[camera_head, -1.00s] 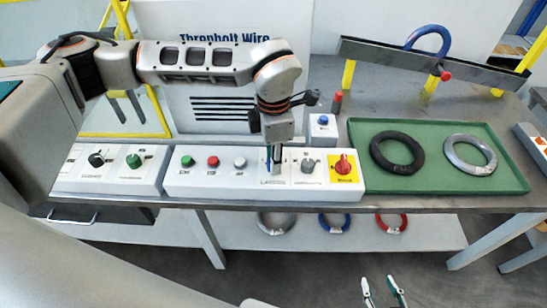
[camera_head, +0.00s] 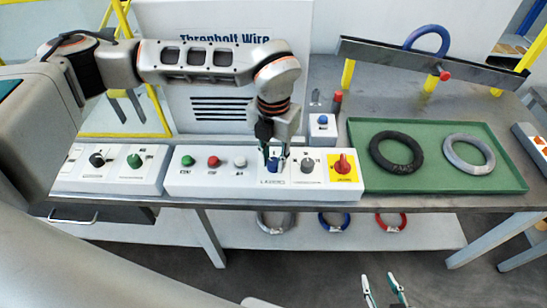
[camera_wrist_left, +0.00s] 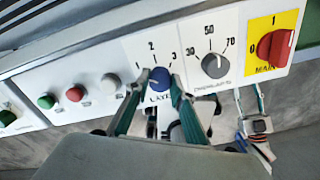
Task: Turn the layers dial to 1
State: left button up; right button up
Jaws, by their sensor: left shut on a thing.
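The blue layers dial (camera_head: 273,165) is on the white control panel (camera_head: 218,179), and it shows from close in the left wrist view (camera_wrist_left: 159,77). Numbers 1, 2 and 3 are printed around it, with 2 at the top, 1 to the left and 3 to the right. I cannot clearly tell which number its pointer faces. My left gripper (camera_head: 274,158) reaches down to the dial and is shut on it, a finger on each side. My right gripper (camera_head: 382,279) is low in the head view, away from the panel, with its fingers apart and empty.
Right of the dial are a grey overlaps dial (camera_wrist_left: 215,65) and a red main switch (camera_head: 343,164). Green, red and white buttons (camera_head: 213,161) are to its left. A green tray (camera_head: 435,192) with two rings lies further right.

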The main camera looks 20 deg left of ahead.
aim_at(273, 162)
pick_arm(q)
jog(key=shift+n, duration=0.5)
jog(key=shift+r, duration=0.1)
jog(key=o, duration=1.1)
jog(key=shift+o, duration=0.2)
jog(key=shift+r, duration=0.15)
notch_tip(273, 162, up, 12)
jog(key=shift+f, duration=0.2)
jog(key=shift+s, duration=0.1)
